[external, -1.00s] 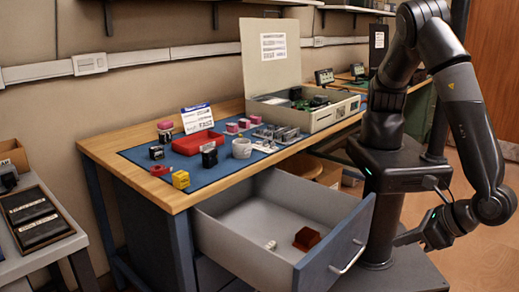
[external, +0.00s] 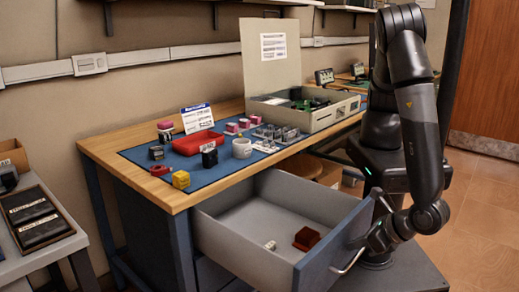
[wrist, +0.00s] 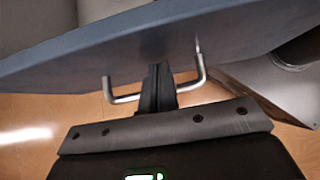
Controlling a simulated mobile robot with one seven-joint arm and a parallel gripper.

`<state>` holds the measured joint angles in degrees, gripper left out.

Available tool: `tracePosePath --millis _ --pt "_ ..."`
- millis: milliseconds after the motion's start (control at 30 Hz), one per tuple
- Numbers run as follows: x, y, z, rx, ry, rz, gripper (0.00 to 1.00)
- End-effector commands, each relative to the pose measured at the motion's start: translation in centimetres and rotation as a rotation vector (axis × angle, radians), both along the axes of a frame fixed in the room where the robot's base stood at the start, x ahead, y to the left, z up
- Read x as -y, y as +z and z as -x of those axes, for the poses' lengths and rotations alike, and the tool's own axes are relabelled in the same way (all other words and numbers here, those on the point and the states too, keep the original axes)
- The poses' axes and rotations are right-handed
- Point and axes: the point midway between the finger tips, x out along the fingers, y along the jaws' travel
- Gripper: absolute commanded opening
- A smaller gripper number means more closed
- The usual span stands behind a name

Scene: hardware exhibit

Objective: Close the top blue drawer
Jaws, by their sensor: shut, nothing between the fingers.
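The top blue drawer (external: 328,262) is pulled well out of the workbench. Its blue front also shows across the top of the wrist view (wrist: 90,62). It holds a red-brown block (external: 306,238) and a small white piece (external: 270,245). The drawer's metal handle (external: 349,262) appears in the wrist view too (wrist: 125,98). My gripper (external: 360,243) is at the drawer front, beside the handle. In the wrist view its shut, empty fingers (wrist: 160,72) cross in front of the handle's middle and point at the drawer front. Whether they touch it cannot be told.
A grey side table (external: 50,245) stands at the left. Open floor (external: 485,220) lies to the right.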

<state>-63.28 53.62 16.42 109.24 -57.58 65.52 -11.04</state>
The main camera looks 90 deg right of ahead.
Motion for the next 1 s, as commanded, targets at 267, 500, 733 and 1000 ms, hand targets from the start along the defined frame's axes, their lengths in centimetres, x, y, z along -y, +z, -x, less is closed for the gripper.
tracePosePath --millis 267,500,733,1000 --pt "0.0 0.0 0.0 0.0 0.0 0.0 0.0" --pt "1.4 0.0 -1.4 0.0 -0.003 0.0 0.0" --pt "4.9 0.1 -4.8 0.001 -0.004 0.003 0.0" --pt "10.3 0.1 -10.1 0.001 -0.007 0.001 0.0"
